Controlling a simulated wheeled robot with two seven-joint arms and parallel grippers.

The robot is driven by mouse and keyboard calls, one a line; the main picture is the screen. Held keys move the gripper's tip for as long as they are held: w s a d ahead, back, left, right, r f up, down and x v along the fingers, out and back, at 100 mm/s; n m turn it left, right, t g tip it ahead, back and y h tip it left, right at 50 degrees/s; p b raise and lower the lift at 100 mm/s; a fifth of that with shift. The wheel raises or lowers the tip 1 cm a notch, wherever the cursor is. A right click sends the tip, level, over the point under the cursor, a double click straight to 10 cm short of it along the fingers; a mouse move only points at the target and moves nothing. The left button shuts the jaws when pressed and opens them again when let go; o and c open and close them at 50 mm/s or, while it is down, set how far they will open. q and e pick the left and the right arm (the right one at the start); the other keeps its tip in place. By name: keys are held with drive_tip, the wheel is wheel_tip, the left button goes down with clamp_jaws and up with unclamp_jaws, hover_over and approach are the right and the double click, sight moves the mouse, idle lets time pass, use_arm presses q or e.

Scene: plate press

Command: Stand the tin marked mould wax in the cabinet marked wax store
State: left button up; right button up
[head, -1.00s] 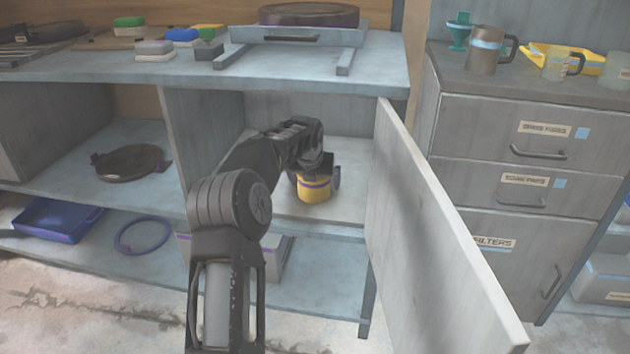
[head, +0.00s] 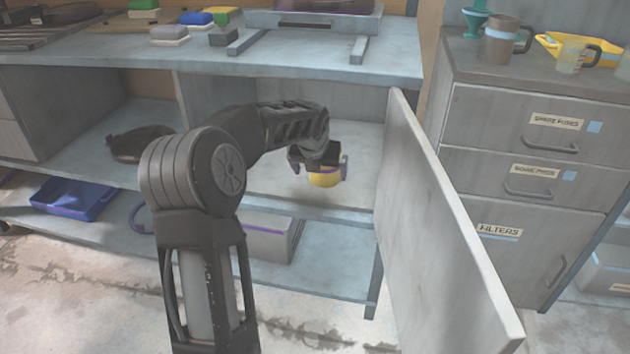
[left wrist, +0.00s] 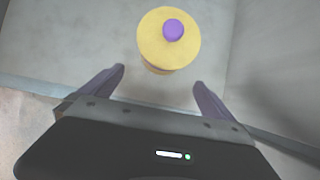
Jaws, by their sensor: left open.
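A yellow tin (head: 325,180) with a purple band stands upright on the floor of the open cabinet compartment (head: 270,185) under the bench. In the left wrist view the tin (left wrist: 160,52) shows from above, with a purple knob on its lid. No marking on the tin or cabinet can be read. My left gripper (head: 318,166) is inside the compartment and partly hides the tin in the head view. In the left wrist view its fingers (left wrist: 160,80) are spread, with the tin just beyond the tips and clear of them. My right gripper is not in view.
The cabinet door (head: 430,220) stands swung open to the right of my arm. A drawer unit (head: 530,160) is beyond it. The bench top (head: 200,60) closes the compartment above. A blue tray (head: 75,195) and a grey box (head: 270,240) are on the lower shelf.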

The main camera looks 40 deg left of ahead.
use_arm(q)
drive_tip(key=s+d, duration=0.2)
drive_tip(key=s, duration=0.1)
drive_tip(key=s+d+p, duration=0.1)
drive_tip(key=s, duration=0.1)
drive_tip(key=shift+s, duration=0.1)
idle(0.6)
